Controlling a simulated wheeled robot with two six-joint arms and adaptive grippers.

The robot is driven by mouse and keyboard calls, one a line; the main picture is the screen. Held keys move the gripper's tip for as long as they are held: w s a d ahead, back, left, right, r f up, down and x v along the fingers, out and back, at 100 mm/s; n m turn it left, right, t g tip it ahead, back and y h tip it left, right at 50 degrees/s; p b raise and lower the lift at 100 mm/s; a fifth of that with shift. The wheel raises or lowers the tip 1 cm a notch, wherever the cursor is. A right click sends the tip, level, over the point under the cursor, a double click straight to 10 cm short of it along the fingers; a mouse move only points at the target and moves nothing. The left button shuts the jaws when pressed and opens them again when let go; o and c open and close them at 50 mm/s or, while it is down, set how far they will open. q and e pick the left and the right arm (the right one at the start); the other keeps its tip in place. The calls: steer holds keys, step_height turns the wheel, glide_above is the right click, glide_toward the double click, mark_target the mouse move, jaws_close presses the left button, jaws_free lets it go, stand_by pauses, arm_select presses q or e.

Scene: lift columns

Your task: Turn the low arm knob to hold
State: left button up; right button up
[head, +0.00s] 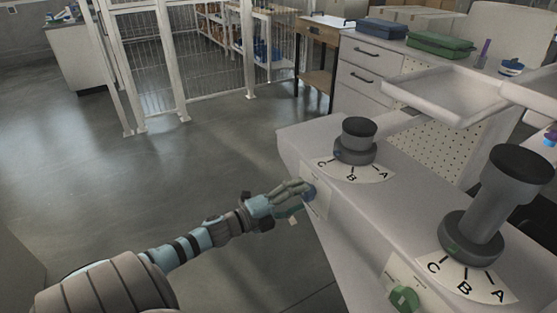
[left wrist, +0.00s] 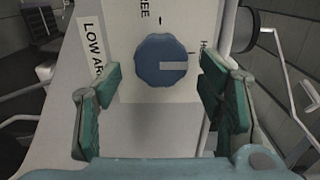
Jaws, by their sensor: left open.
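The low arm knob (left wrist: 155,72) is blue and round on a pale panel, with a light bar that points right in the left wrist view. The bar lies on the side of the label starting with H (left wrist: 204,43), slightly below the tick there. The label ending in EE is at the top, and the LOW AR label (left wrist: 93,48) is left of the knob. My left gripper (left wrist: 162,76) is open, one green finger on each side of the knob, with gaps visible. In the head view my left gripper (head: 291,196) is beside the blue knob (head: 309,192). My right gripper is not in view.
Two dark columns, a short one (head: 357,140) and a tall one (head: 495,195), stand on A-B-C dials on the white bench (head: 400,195). A green knob (head: 404,298) is on the near front face. A white tray (head: 455,92) overhangs behind. The floor at left is clear.

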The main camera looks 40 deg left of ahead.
arm_select(q)
steer(key=v, duration=1)
